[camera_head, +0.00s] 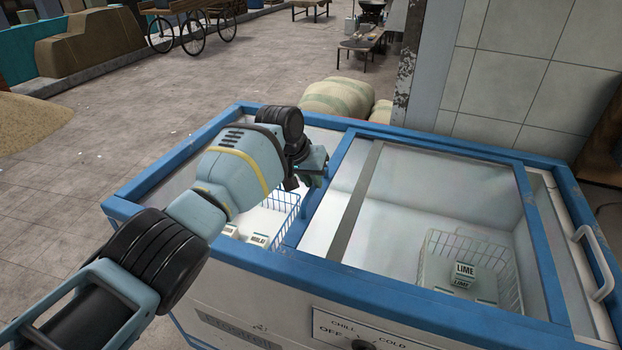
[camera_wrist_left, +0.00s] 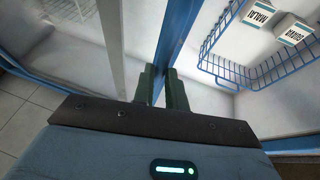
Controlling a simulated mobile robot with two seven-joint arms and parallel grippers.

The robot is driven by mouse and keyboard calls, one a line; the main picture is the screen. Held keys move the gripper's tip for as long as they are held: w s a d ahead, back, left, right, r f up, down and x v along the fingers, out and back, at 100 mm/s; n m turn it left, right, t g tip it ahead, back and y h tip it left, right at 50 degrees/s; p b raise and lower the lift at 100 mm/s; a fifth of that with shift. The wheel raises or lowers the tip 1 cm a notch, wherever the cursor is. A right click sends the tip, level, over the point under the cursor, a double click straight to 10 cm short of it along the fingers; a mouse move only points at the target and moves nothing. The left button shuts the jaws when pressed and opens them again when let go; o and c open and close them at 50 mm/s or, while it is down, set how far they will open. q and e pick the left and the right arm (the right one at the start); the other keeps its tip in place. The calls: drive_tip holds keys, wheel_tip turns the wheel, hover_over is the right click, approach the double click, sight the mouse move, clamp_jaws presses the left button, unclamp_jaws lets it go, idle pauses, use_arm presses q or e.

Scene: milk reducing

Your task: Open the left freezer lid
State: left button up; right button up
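The chest freezer (camera_head: 420,297) is white with blue edging. Its left side stands uncovered over a wire basket (camera_head: 285,213), which also shows in the wrist view (camera_wrist_left: 228,72). A blue bar (camera_head: 343,152), seemingly the left edge of the left freezer lid, runs front to back near the middle. The lid appears slid to the right, over the right side. My left gripper (camera_head: 318,168) is at this bar; in the wrist view its dark fingers (camera_wrist_left: 162,88) are close together, with the blue bar between them. The exact contact is hidden. My right gripper is out of view.
The right side, under glass, holds a basket (camera_head: 502,285) with cartons marked LIME (camera_head: 464,272). A white handle (camera_head: 599,262) is at the right end. Sacks (camera_head: 338,97) lie behind the freezer, and a tiled wall (camera_head: 520,90) rises behind right.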

use_arm(q)
drive_tip(key=o, duration=0.4)
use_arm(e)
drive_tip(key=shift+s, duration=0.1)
